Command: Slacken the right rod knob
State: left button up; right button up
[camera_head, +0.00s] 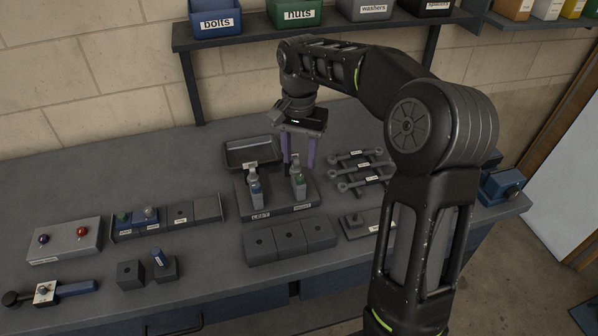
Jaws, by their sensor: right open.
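The tube chassis is a dark base (278,208) in the middle of the bench, with two upright grey posts on it. The left post (254,180) bears a blue spot, and the "LEFT" label is below it. I cannot tell if a finger touches the post. My left gripper is out of view.
A dark tray (240,153) lies behind the chassis and several wrenches (358,170) lie to its right. A row of dark blocks (290,242) stands in front. A button box (66,243) and a labelled holder (180,215) are left. A shelf (240,38) with bins hangs behind.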

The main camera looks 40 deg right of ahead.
aim_at(300, 178)
notch_tip(300, 178, down, 6)
jog(key=shift+f+p, duration=0.1)
jog(key=shift+p, duration=0.3)
jog(key=shift+c, duration=0.2)
grip_shut()
